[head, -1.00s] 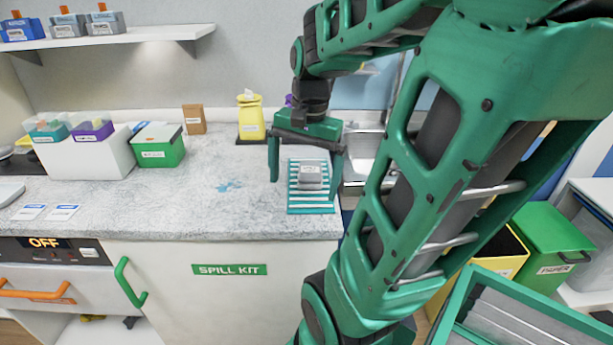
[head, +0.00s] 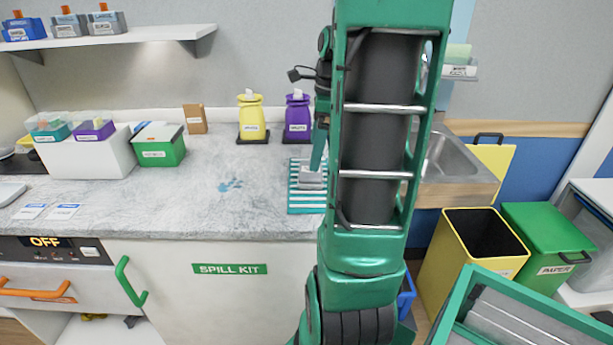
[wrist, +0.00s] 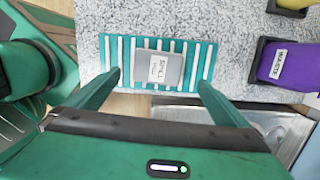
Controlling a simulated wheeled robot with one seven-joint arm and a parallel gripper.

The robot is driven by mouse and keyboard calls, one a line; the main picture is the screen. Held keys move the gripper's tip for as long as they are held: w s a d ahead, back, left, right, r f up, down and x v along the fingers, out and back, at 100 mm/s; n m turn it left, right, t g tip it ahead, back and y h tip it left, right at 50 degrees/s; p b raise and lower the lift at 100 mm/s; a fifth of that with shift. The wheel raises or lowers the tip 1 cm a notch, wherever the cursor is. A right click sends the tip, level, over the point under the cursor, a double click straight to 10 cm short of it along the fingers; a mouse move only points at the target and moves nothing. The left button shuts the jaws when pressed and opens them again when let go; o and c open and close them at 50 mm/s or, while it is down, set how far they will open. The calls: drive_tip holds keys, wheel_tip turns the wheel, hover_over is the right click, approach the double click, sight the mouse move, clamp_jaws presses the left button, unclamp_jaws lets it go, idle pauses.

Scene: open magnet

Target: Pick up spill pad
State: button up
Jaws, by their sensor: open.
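The spill pad is a grey block with a white label; in the wrist view the spill pad (wrist: 160,68) lies on a teal-and-white striped mat (wrist: 116,48). In the head view the spill pad (head: 311,181) is partly hidden by my arm, and the striped mat (head: 303,205) sits near the counter's front edge. My gripper (wrist: 158,80) is open and empty in the wrist view, its two fingers apart on either side of the pad's near end. I cannot tell how high they are above it. In the head view my arm hides most of the gripper.
A purple bottle (head: 297,118) and a yellow bottle (head: 251,117) stand behind the mat. A blue spill mark (head: 230,185) lies on the counter to the left. A sink (head: 450,160) and a yellow bin (head: 470,250) are right.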

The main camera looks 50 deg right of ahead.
drive_tip(key=shift+w+a+f, duration=0.1)
drive_tip(key=shift+a+f, duration=0.05)
drive_tip(key=shift+f, duration=0.95)
drive_tip(key=shift+w+a+f, duration=0.1)
drive_tip(key=shift+a+f, duration=0.1)
drive_tip(key=shift+f, duration=0.95)
drive_tip(key=shift+w+a+f, duration=0.1)
drive_tip(key=shift+a+f, duration=0.05)
drive_tip(key=shift+f, duration=0.95)
drive_tip(key=c, duration=1.1)
drive_tip(key=shift+r, duration=0.5)
drive_tip(key=r, duration=0.3)
drive_tip(key=shift+a+r, duration=0.2)
drive_tip(key=shift+r, duration=0.1)
drive_tip(key=s+a+r, duration=0.1)
drive_tip(key=a+r, duration=0.1)
drive_tip(key=a, duration=0.1)
drive_tip(key=s+a+r, duration=0.1)
drive_tip(key=a+r, duration=0.1)
drive_tip(key=a, duration=0.2)
drive_tip(key=s+a+r, duration=0.1)
drive_tip(key=a+r, duration=0.1)
drive_tip(key=a, duration=0.2)
drive_tip(key=shift+r, duration=0.2)
